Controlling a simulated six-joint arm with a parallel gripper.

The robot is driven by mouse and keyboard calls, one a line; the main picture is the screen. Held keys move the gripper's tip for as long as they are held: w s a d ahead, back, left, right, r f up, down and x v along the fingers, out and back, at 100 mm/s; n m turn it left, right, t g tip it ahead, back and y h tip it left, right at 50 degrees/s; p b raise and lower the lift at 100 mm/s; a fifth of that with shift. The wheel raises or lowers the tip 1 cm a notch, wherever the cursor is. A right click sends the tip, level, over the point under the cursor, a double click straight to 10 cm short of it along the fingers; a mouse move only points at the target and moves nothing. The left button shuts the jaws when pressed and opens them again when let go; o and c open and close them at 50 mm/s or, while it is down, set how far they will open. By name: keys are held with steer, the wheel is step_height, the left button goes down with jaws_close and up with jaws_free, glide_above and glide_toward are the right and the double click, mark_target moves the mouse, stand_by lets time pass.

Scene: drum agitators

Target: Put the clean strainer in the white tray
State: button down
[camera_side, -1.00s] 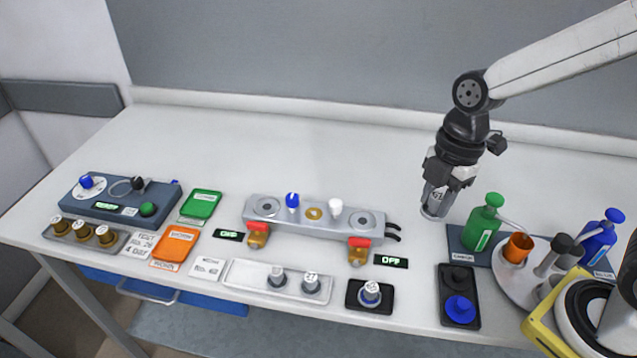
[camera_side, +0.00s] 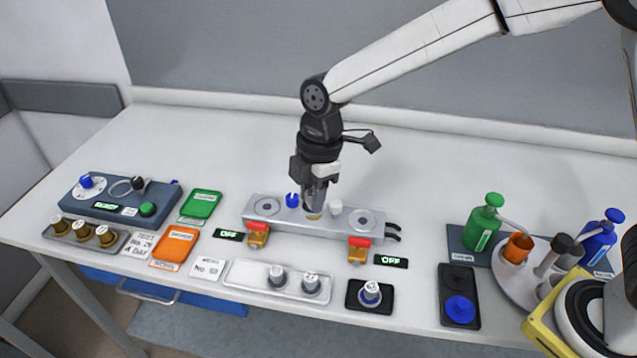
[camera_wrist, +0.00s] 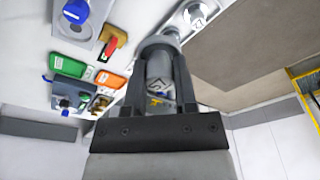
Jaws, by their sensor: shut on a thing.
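My gripper (camera_side: 316,198) is shut on a grey metal cylinder (camera_wrist: 160,72), which looks like the strainer and bears a label I cannot read surely. It hangs upright over the middle of the grey two-port bar (camera_side: 352,229); whether it touches the bar I cannot tell. My gripper (camera_wrist: 158,88) also shows in the wrist view with the cylinder between its fingers. The white tray (camera_side: 245,275) lies in front of the bar. Two labelled grey cylinders (camera_side: 311,282) stand in its middle and right part, and its left part is bare.
The bar carries a blue knob (camera_side: 292,200), a white knob (camera_side: 335,207) and two red-handled brass valves (camera_side: 258,236) at its front. A black holder (camera_side: 356,303) with one labelled piece stands right of the tray. Brass cylinders (camera_side: 82,233) are at left, bottles (camera_side: 482,222) at right.

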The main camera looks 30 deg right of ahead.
glide_toward(239, 276)
steer(key=shift+a+r, duration=0.15)
steer(key=shift+a, duration=0.3)
steer(key=shift+f, duration=0.2)
steer(key=shift+f, duration=2.8)
steer(key=shift+f, duration=0.45)
stand_by(0.4)
steer(key=shift+c, duration=1.6)
jaws_free()
